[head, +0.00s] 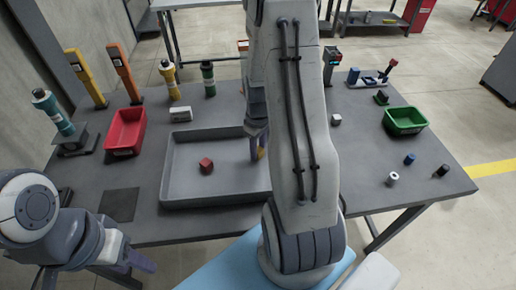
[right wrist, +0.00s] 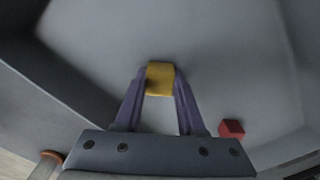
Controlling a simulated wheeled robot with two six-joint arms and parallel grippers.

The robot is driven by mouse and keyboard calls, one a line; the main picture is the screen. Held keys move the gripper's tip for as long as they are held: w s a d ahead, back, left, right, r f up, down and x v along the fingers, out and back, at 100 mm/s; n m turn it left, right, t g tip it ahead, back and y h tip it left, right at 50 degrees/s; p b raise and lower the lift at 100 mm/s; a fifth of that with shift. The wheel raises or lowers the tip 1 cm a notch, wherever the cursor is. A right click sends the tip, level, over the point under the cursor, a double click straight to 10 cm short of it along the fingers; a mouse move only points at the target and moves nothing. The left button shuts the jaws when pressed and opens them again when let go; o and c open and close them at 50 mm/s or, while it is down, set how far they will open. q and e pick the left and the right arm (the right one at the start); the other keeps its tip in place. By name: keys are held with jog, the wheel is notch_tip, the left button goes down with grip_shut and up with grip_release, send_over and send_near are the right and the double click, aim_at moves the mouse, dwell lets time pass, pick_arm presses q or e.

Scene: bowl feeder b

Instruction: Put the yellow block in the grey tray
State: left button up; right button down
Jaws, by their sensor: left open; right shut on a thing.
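The yellow block (right wrist: 160,79) is between the two purple fingertips of my right gripper (right wrist: 159,84), which is shut on it. In the head view only a sliver of the block (head: 261,154) shows beside the right gripper's finger, and my right arm hides much of that area. The block is over the floor of the grey tray (head: 213,203), near its right side; I cannot tell whether it touches the floor. The tray wall also shows in the right wrist view (right wrist: 60,85). My left gripper (head: 145,264) is open and empty at the lower left, off the tray.
A red block (head: 206,165) lies in the tray, left of the right gripper. A red bin (head: 125,131) stands left of the tray, a green bin (head: 405,121) at the right. A white box (head: 180,114) and several bottles and tools stand along the back.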

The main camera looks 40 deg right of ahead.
jog(key=shift+f, duration=0.15)
jog(key=c, duration=0.5)
grip_release()
